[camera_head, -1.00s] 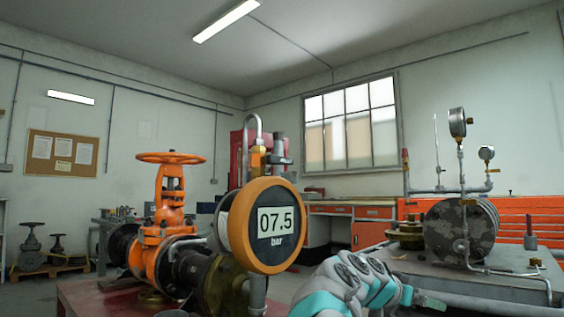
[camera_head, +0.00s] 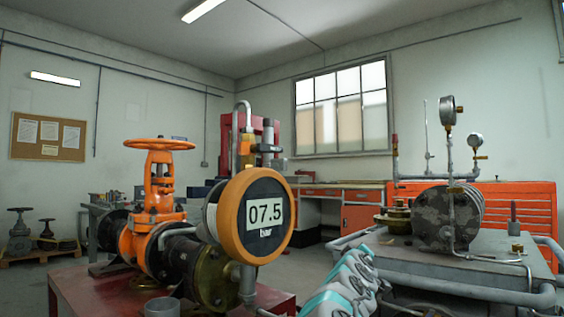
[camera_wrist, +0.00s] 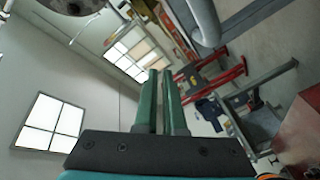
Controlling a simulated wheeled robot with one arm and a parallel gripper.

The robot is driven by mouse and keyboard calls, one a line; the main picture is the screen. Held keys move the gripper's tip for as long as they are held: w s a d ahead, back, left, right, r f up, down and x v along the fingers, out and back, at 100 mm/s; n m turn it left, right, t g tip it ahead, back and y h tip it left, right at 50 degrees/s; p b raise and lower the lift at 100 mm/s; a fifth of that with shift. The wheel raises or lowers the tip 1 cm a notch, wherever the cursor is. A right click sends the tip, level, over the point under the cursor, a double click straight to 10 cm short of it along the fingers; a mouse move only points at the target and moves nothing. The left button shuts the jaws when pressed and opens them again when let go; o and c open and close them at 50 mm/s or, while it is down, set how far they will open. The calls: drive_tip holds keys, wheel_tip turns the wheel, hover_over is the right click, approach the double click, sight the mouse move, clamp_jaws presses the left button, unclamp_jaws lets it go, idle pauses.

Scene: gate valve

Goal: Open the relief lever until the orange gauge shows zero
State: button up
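The orange-rimmed round gauge (camera_head: 265,212) reads 07.5 bar in the head view. Behind and above its top edge is a small yellow-orange fitting (camera_head: 247,145) on a thin hooked pipe. A short grey handle, seemingly the relief lever (camera_head: 267,149), sticks out to the right beside it. The orange gate valve (camera_head: 155,200) with its handwheel stands to the left. My gripper (camera_wrist: 160,72) shows in the wrist view with two green fingers close together, only a thin slit between them and nothing held. It is outside the head view, and the lever is not recognisable in the wrist view.
A grey skid (camera_head: 470,260) with a dark flanged drum and small dial gauges stands at the right. A red stand (camera_head: 75,285) lies under the valve pipework. In the wrist view a curved grey pipe (camera_wrist: 203,20) is close beyond the fingers.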

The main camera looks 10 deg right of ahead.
sight(270, 149)
drive_tip(key=a+r+n+t+y, duration=0.1)
drive_tip(key=n, duration=0.1)
drive_tip(key=w+a+r+n+t+y, duration=0.1)
drive_tip(key=n, duration=0.1)
drive_tip(key=w+a+r+n+t+p, duration=0.1)
drive_tip(key=n+t, duration=0.1)
drive_tip(key=n, duration=0.1)
drive_tip(key=shift+w+a+r+y, duration=0.15)
drive_tip(key=shift+a+y, duration=0.15)
drive_tip(key=shift+y, duration=0.1)
clamp_jaws()
drive_tip(key=s+a+r+n+y+p, duration=0.1)
drive_tip(key=s+a+r+n+y, duration=0.2)
drive_tip(key=a+n+y, duration=0.2)
drive_tip(key=s+a+r+n+t+y, duration=0.1)
drive_tip(key=s+a+r+n+y, duration=0.2)
drive_tip(key=n+y, duration=0.7)
drive_tip(key=s+a+r+n+t+y+p, duration=0.1)
drive_tip(key=s+a+r+n+y, duration=0.2)
drive_tip(key=n, duration=1.5)
drive_tip(key=a+y, duration=0.3)
drive_tip(key=y, duration=0.2)
drive_tip(key=shift+s+a+n+y+p, duration=0.3)
drive_tip(key=shift+s, duration=0.05)
drive_tip(key=s+d+r+p+x, duration=0.1)
drive_tip(key=r+x, duration=0.1)
drive_tip(key=x, duration=1)
drive_tip(key=shift+r+t, duration=0.3)
